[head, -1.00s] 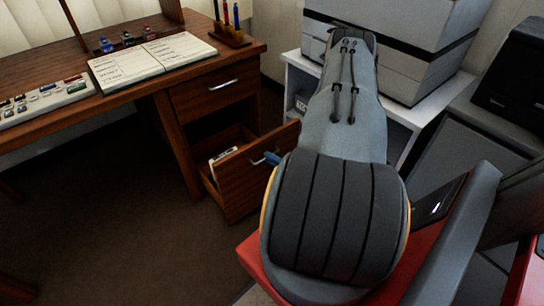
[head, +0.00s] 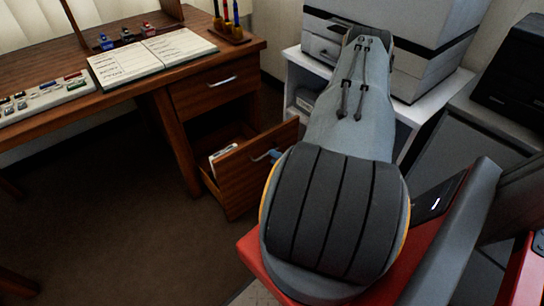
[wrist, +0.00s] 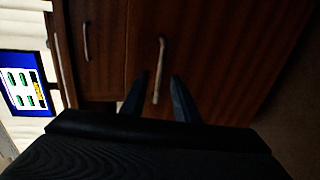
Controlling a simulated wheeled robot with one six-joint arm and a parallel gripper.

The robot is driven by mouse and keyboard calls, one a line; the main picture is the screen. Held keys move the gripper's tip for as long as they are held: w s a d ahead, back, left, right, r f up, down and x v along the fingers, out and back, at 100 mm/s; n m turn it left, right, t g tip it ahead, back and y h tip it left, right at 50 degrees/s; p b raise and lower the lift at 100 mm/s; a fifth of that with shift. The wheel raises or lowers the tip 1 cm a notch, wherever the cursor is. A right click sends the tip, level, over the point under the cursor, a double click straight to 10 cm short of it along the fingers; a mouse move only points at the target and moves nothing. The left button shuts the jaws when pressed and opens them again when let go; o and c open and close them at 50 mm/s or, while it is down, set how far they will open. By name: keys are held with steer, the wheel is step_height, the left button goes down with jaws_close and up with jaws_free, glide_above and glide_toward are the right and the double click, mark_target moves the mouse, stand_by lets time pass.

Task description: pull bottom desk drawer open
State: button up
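The bottom desk drawer (head: 240,178) stands pulled out from the wooden desk (head: 160,100), with white items (head: 222,153) showing inside. Its metal handle (head: 262,156) is on the front panel, and also shows in the wrist view (wrist: 160,60). In the head view, a blue fingertip of my gripper shows beside the handle; my arm hides the rest. In the wrist view, my gripper (wrist: 158,100) has its two fingers apart, with the near end of the handle between them and a gap on both sides. I cannot tell if either finger touches it.
The closed upper drawer (head: 215,90) is above. A notebook (head: 150,60), a button panel (head: 45,100) and a pen holder (head: 232,35) are on the desktop. A white shelf (head: 300,60) with a printer (head: 410,45) stands right of the desk. The floor in front (head: 120,220) is clear.

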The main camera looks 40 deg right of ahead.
steer(key=v, duration=0.4)
steer(key=shift+s, duration=0.2)
stand_by(0.4)
steer(key=w+a+r+m+g+p, duration=0.3)
steer(key=w+r+m+g+p, duration=0.2)
steer(key=w+r+g, duration=0.65)
steer(key=s+a+r+m+p, duration=0.1)
steer(key=a+r+m, duration=0.1)
steer(key=a+r, duration=0.35)
steer(key=s+a+r+m+p, duration=0.2)
steer(key=r, duration=0.6)
steer(key=s+a+r+m+g+p, duration=0.2)
steer(key=s+a+r+m, duration=0.2)
steer(key=s+a+r, duration=0.3)
steer(key=s+a+r+m+g+y+p, duration=0.1)
steer(key=s+a+r+m, duration=0.3)
steer(key=s+a+r, duration=0.4)
steer(key=a+r+g, duration=0.1)
steer(key=a+r, duration=0.1)
steer(key=a, duration=0.3)
steer(key=shift+s+a+p, duration=0.2)
steer(key=shift+s+p, duration=0.05)
steer(key=shift+p, duration=0.1)
